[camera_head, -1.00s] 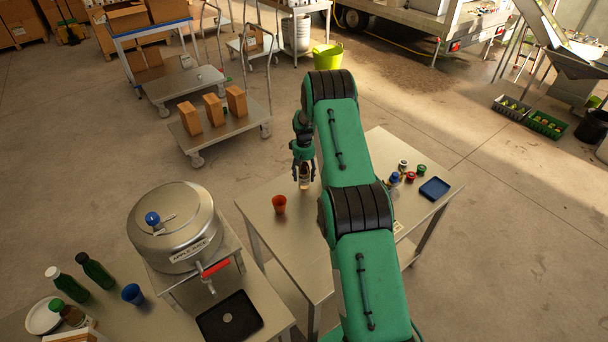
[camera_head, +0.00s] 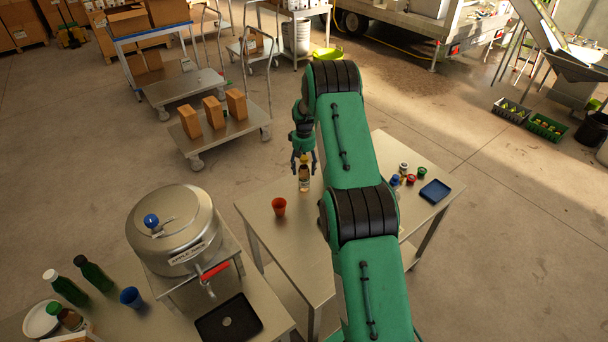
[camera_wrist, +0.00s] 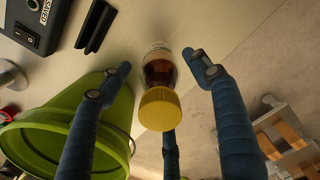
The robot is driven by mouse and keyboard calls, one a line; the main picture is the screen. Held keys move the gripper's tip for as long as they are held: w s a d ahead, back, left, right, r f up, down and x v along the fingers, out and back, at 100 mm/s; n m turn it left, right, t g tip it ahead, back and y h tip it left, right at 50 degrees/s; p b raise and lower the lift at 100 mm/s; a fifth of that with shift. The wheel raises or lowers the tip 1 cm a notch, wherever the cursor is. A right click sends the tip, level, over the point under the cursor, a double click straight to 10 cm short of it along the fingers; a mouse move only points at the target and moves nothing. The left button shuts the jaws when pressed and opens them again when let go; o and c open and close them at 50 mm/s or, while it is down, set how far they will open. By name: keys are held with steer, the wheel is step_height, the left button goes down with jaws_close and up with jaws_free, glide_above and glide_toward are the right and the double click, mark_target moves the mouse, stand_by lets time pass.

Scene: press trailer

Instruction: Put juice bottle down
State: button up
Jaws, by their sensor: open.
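My gripper (camera_head: 304,163) is open above and around the top of the bottle, with a finger spread to each side. In the wrist view, my gripper (camera_wrist: 158,66) shows gaps between the two side fingers and the bottle. A third finger is partly hidden behind the cap.
Small jars (camera_head: 403,168) and a blue tray (camera_head: 435,191) are on the table's right. A steel juice tank (camera_head: 176,230) stands at left. A green bucket (camera_wrist: 60,140) shows in the wrist view.

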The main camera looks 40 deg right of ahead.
mark_target(304, 157)
steer(key=shift+r+b, duration=0.4)
steer(key=shift+r, duration=2.75)
